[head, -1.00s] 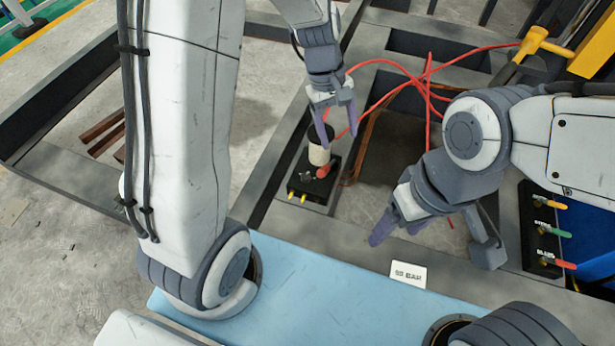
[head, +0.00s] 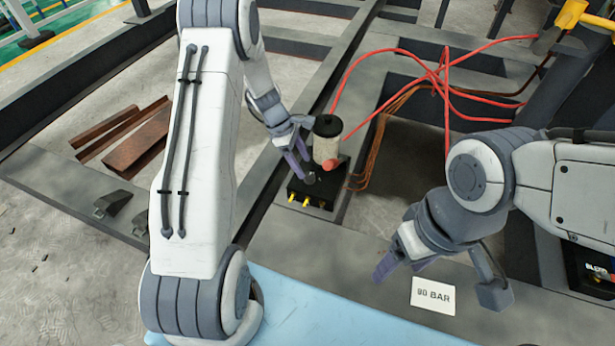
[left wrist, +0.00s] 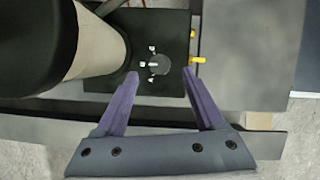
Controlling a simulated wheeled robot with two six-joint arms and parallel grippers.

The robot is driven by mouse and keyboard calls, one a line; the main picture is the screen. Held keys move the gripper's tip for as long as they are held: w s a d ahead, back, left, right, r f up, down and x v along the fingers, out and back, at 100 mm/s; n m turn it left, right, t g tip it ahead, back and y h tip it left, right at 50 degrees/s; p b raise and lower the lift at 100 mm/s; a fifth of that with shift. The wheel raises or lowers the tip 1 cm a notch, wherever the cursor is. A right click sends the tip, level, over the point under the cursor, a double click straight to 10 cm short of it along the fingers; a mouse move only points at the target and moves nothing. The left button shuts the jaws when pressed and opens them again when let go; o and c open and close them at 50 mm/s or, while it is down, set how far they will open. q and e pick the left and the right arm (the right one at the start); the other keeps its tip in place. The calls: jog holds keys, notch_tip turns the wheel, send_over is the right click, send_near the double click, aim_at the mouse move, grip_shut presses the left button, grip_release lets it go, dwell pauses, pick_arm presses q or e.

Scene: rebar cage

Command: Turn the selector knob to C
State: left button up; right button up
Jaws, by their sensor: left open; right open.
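The selector knob (head: 309,178) is a small dark round knob on top of a black box (head: 322,190). In the left wrist view the knob (left wrist: 161,64) has small white marks at its left side, too small to read as letters. My left gripper (head: 302,163) is open, at the left side of the box. In the left wrist view its purple fingertips (left wrist: 160,74) stand either side of the knob's near edge; I cannot tell whether they touch it. My right gripper (head: 388,264) is open and empty, away from the box.
A pale cylinder with a black cap (head: 327,138) and a red knob (head: 331,165) stand beside the selector. Yellow fittings (head: 306,202) stick out of the box front. Red hoses (head: 445,75) run behind.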

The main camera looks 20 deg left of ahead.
aim_at(309, 176)
pick_arm(q)
jog(key=b+x, duration=0.1)
jog(key=x, duration=0.3)
jog(key=shift+d+f, duration=0.1)
jog(key=shift+f, duration=0.15)
grip_shut()
